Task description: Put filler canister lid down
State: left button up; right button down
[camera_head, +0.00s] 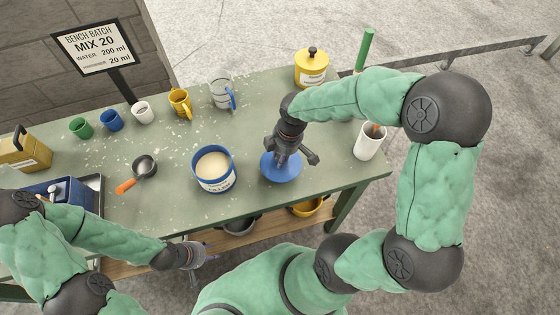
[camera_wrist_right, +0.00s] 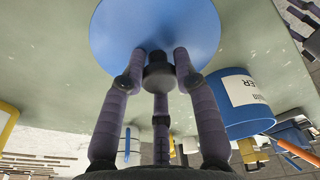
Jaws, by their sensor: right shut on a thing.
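The filler canister (camera_head: 215,184) stands uncovered on the green bench, a blue-banded tub with cream filler inside. It also shows in the right wrist view (camera_wrist_right: 243,92). The round blue lid (camera_head: 280,174) is to the right of it, apart from it. My right gripper (camera_head: 285,152) is over the lid, shut on its dark knob; the right wrist view shows the fingers around the knob, with the lid (camera_wrist_right: 155,25) beyond. I cannot tell whether the lid touches the bench. My left gripper (camera_head: 203,254) is open and empty, low by the bench's front edge.
A yellow lidded canister (camera_head: 311,70) and a white cup (camera_head: 370,142) stand right of my right gripper. A glass jug (camera_head: 221,93), several mugs and an orange-handled pan (camera_head: 144,167) are to the left. The bench (camera_head: 325,171) is bare just right of the lid.

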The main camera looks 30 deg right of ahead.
jog(key=shift+w+f, duration=0.2)
jog(key=shift+f, duration=0.2)
jog(key=shift+w+f+b, duration=0.15)
jog(key=shift+f+b, duration=0.5)
jog(key=shift+f, duration=0.85)
jog(key=shift+f, duration=0.1)
jog(key=c, duration=0.9)
grip_release()
jog(key=shift+c, duration=0.2)
jog(key=shift+r, duration=0.3)
jog(key=r+p, duration=0.1)
jog(key=r, duration=0.2)
jog(key=d+r+p, duration=0.1)
jog(key=r, duration=0.3)
jog(key=s+r+p, duration=0.1)
jog(key=r, duration=0.3)
jog(key=shift+d+r, duration=0.25)
